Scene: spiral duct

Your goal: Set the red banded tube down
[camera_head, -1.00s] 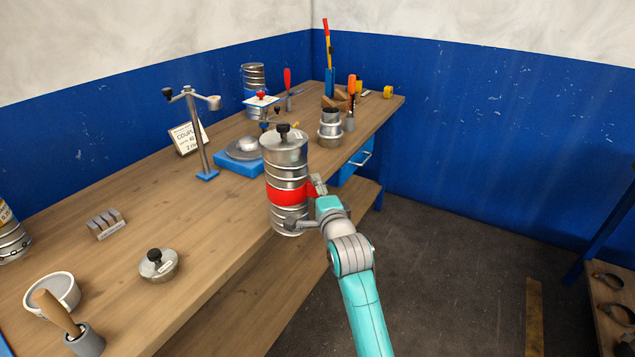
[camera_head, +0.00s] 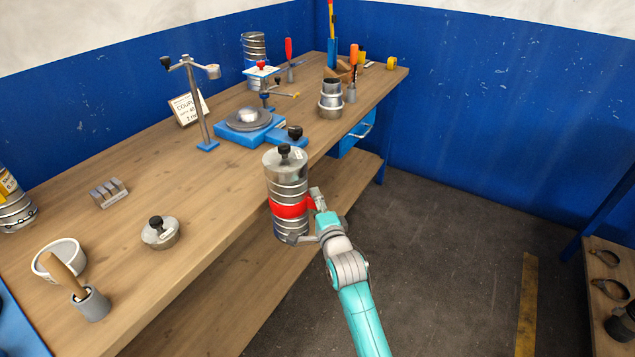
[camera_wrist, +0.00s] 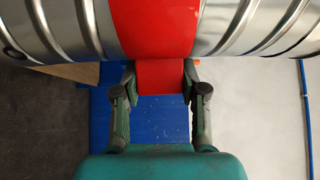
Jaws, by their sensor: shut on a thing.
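The red banded tube (camera_head: 287,180) is a ribbed silver metal cylinder with a wide red band and a black knob on its lid. It is upright in the head view, in front of the workbench's front edge. My gripper (camera_head: 306,217) holds it from the right side at the band. In the wrist view the tube (camera_wrist: 230,25) crosses the top of the picture. My gripper's two fingers (camera_wrist: 162,85) are shut on a red piece at the band. The tube's base shows no visible contact with any surface, though its exact height is hard to tell.
The wooden workbench (camera_head: 135,190) has free room at its middle and front. A lidded tin (camera_head: 160,234), a white bowl (camera_head: 60,260), metal blocks (camera_head: 109,193), a stand (camera_head: 195,105), a blue-based fixture (camera_head: 248,125) and a stepped metal piece (camera_head: 331,99) stand on it. A lower shelf (camera_head: 235,270) lies below.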

